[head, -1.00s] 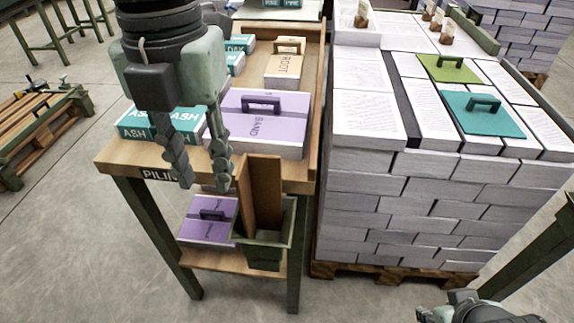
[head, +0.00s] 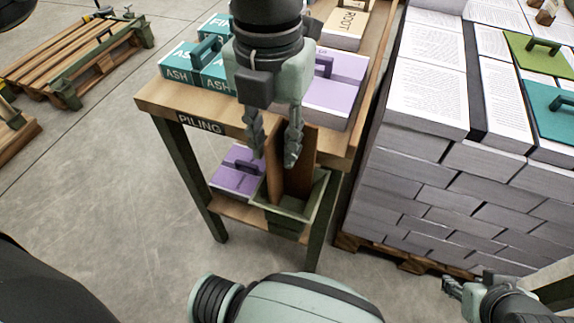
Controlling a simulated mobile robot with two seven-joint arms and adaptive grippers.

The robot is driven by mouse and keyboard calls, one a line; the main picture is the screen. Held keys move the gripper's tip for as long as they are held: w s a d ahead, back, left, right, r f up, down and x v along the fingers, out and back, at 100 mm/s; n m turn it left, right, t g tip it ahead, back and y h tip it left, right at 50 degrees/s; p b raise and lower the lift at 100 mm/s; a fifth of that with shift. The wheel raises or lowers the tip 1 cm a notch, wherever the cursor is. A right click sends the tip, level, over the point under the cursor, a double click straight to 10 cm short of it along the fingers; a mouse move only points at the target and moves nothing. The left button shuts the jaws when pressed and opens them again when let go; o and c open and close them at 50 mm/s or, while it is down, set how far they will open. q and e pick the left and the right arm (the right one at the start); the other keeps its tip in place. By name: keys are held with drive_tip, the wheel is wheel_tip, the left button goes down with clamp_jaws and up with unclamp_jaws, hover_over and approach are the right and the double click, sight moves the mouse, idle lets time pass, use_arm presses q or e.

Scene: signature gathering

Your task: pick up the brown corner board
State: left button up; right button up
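The brown corner board (head: 303,160) stands upright in a green open-topped bin (head: 318,205) at the front of the piling table. My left gripper (head: 273,155) points down at the board's top with its fingers spread. The board's lower end is hidden in the bin. My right gripper (head: 452,285) is low at the right edge, far from the board, and its finger opening is unclear.
The piling table (head: 160,108) holds teal ASH boxes (head: 183,68), a purple box (head: 340,90) and a ROOT box (head: 345,25). Another purple box (head: 232,180) sits on its lower shelf. A tall stack of paper bundles (head: 420,180) on a pallet stands close on the right.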

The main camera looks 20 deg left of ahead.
sight(277, 161)
use_arm(q)
drive_tip(key=shift+w+d+f, duration=0.15)
drive_tip(key=shift+f, duration=1.8)
clamp_jaws()
